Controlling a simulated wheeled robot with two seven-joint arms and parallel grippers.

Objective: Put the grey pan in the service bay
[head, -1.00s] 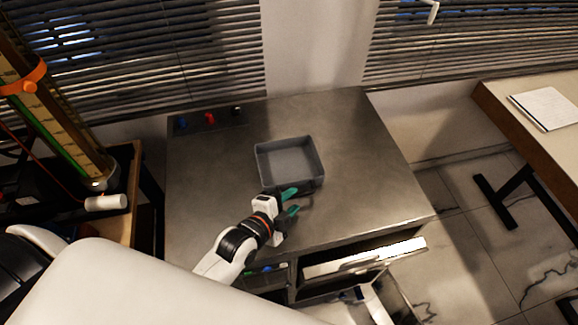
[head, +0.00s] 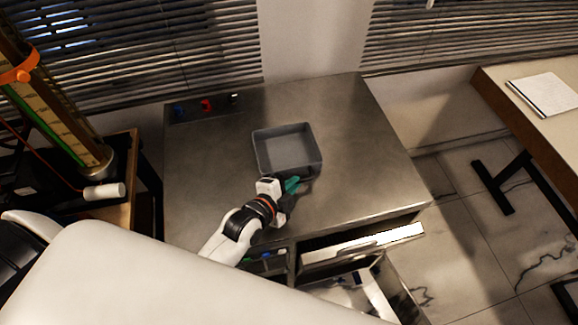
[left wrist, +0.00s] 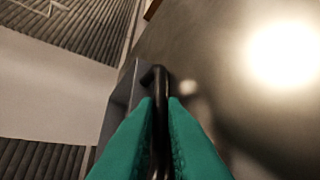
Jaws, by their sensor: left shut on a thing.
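The grey pan (head: 288,152), a shallow open square tray, sits on the metal worktop (head: 370,150) and looks empty. Part of its grey wall shows in the left wrist view (left wrist: 120,98). My left gripper (head: 291,185) is at the pan's near side. In the left wrist view its teal fingers (left wrist: 162,108) are shut on a dark bar handle (left wrist: 160,80) of the pan. The cabinet under the worktop has an open compartment (head: 335,272) at its front; I cannot tell whether this is the service bay. My right gripper is not in view.
Small blue, red and pale knobs (head: 206,105) line the worktop's back left. A bright-edged panel (head: 365,244) sticks out from the cabinet front. A gauge column (head: 60,110) stands left, a desk with paper (head: 545,95) right. The worktop right of the pan is clear.

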